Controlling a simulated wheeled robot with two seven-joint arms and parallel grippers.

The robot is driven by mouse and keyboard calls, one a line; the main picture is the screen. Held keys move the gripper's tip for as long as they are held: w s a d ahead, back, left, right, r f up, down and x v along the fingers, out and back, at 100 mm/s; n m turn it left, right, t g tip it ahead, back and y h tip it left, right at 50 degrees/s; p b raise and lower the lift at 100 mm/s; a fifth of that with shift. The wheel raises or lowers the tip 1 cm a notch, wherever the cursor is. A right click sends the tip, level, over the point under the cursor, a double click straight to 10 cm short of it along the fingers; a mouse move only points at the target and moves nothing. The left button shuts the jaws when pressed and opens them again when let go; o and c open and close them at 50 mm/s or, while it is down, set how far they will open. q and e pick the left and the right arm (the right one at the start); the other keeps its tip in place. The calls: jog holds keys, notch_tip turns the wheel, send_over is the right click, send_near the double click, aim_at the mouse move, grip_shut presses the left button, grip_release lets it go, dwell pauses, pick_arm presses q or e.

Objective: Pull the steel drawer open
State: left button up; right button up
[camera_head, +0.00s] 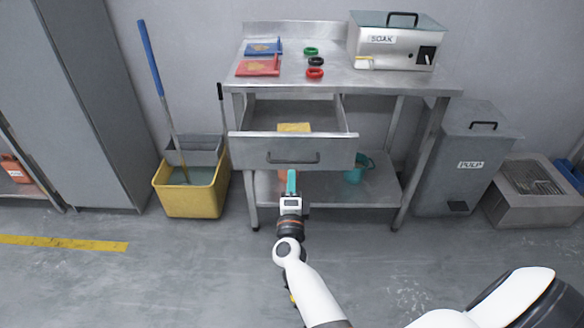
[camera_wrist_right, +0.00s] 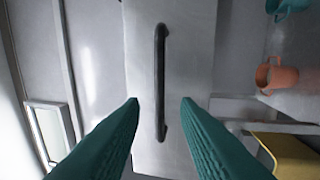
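The steel drawer (camera_head: 262,149) stands pulled out from the steel table, and its inside shows from above. A yellow item (camera_head: 294,128) lies in it. The drawer's dark bar handle (camera_head: 293,160) is on its front. My right gripper (camera_head: 291,176) is just in front of and below the handle, with teal fingers pointing at the drawer. In the right wrist view the fingers are spread, one on each side of the handle (camera_wrist_right: 160,75), with gaps to it. How far the tips reach past the bar I cannot tell. My left gripper is not in view.
The steel table (camera_head: 340,80) carries a SOAK box (camera_head: 394,47), blue and red items and several rings. A yellow mop bucket (camera_head: 190,196) stands left, a grey PULP bin (camera_head: 460,165) right. A teal container (camera_head: 354,175) is on the lower shelf. Floor in front is clear.

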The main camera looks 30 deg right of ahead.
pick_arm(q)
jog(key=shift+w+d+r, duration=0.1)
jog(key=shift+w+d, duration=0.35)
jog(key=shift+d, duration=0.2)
pick_arm(e)
jog(key=v, duration=0.4)
jog(key=shift+s+a+f, duration=0.1)
jog(key=shift+s+a, duration=0.1)
jog(key=shift+s, duration=0.1)
